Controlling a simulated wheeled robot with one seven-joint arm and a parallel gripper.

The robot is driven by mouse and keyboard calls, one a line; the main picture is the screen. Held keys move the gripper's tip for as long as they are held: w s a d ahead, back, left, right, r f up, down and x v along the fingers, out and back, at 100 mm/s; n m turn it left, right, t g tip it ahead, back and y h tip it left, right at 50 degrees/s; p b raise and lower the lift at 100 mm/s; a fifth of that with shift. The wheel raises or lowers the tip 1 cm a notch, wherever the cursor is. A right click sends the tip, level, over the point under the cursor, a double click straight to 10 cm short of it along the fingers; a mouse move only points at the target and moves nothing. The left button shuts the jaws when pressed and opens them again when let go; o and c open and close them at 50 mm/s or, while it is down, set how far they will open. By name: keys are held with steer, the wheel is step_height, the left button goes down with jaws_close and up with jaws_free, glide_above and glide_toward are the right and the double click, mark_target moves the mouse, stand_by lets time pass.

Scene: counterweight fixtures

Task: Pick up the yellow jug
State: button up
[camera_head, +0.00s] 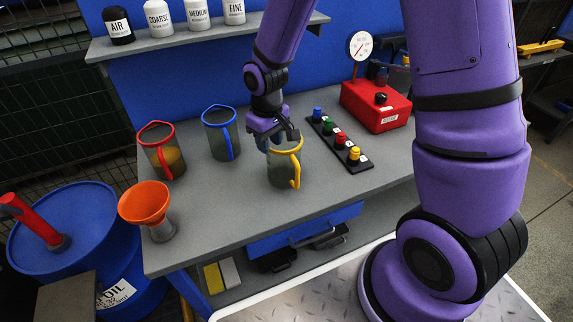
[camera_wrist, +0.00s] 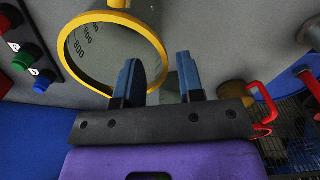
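The yellow jug (camera_head: 283,176) is a clear grey container with a yellow rim and yellow handle, upright near the front middle of the bench. My gripper (camera_head: 272,143) is above the jug's back-left rim, pointing down. In the wrist view, the blue fingers of my gripper (camera_wrist: 158,67) are apart. The yellow rim (camera_wrist: 164,52) passes between them: one finger overlaps the jug's inside, the other is beyond the rim. I see no firm grip on the wall. The handle (camera_wrist: 119,4) is on the far side from my gripper. The head view partly hides the fingertips.
A blue-rimmed jug (camera_head: 219,137) and red-rimmed jug (camera_head: 160,152) stand to the left, with an orange funnel (camera_head: 147,203) in front. A black strip with coloured knobs (camera_head: 340,144) and a red gauge box (camera_head: 378,106) are to the right. The bench front is clear.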

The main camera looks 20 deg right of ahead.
mark_target(287, 165)
steer(key=shift+s+d+f, duration=0.1)
steer(key=shift+f, duration=1.25)
steer(key=shift+s+f, duration=0.1)
steer(key=shift+f, duration=1.25)
